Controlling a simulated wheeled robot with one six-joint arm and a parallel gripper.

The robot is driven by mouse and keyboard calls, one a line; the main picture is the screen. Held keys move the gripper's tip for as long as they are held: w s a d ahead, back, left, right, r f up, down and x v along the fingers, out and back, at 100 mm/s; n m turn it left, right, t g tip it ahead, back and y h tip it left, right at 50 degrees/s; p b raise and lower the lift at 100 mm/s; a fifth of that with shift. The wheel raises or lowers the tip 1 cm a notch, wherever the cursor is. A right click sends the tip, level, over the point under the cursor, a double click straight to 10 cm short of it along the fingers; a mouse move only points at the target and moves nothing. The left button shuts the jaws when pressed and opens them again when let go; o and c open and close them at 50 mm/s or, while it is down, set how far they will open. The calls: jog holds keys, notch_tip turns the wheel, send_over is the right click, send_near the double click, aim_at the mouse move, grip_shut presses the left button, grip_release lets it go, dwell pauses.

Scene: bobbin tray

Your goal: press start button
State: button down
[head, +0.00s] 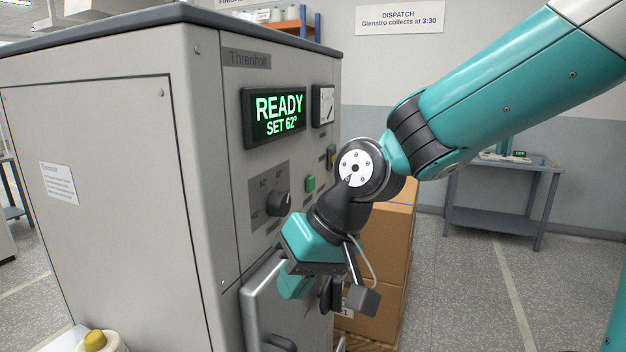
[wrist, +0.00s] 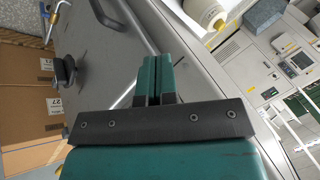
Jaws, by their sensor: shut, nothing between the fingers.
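The grey machine (head: 230,180) has a lit display (head: 275,117) reading READY, SET 62°. A small green button (head: 310,183) sits on its front panel, right of a black dial (head: 278,203); any label on it is too small to read. My gripper (head: 290,292) is below the button and dial, in front of the machine's lower door. Its teal fingers show closed together and empty in the wrist view (wrist: 152,68). The button is not visible in the wrist view.
The door's metal handle frame (head: 252,305) is close beside my gripper. Cardboard boxes (head: 388,240) stand behind my arm, right of the machine. A white container with a yellow cap (head: 95,341) is at lower left. A blue-grey table (head: 500,190) stands at the back right, with open floor before it.

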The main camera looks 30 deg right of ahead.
aim_at(311, 184)
jog(key=w+d+r+m+t+p, duration=0.1)
jog(key=w+d+m+t+p, duration=0.15)
jog(key=w+d+m, duration=0.5)
jog(key=w+d+m+t+h, duration=0.2)
jog(key=w+d, duration=0.4)
jog(key=d, duration=0.4)
jog(key=w+d+m+t+h+p, duration=0.1)
jog(key=w+d+m+t, duration=0.3)
jog(key=d, duration=0.6)
jog(key=w+m+h, duration=0.1)
jog(key=w+m, duration=0.1)
jog(key=m, duration=0.1)
jog(key=shift+d+r+h, duration=0.15)
jog(key=shift+r+h, duration=0.1)
jog(key=shift+h, duration=0.15)
jog(key=shift+w, duration=0.1)
jog(key=w+a+p, duration=0.2)
jog(key=w+a, duration=0.3)
jog(key=w, duration=0.2)
jog(key=shift+a, duration=0.25)
jog(key=shift+a, duration=0.1)
jog(key=shift+w+a, duration=0.15)
jog(key=shift+w, duration=0.15)
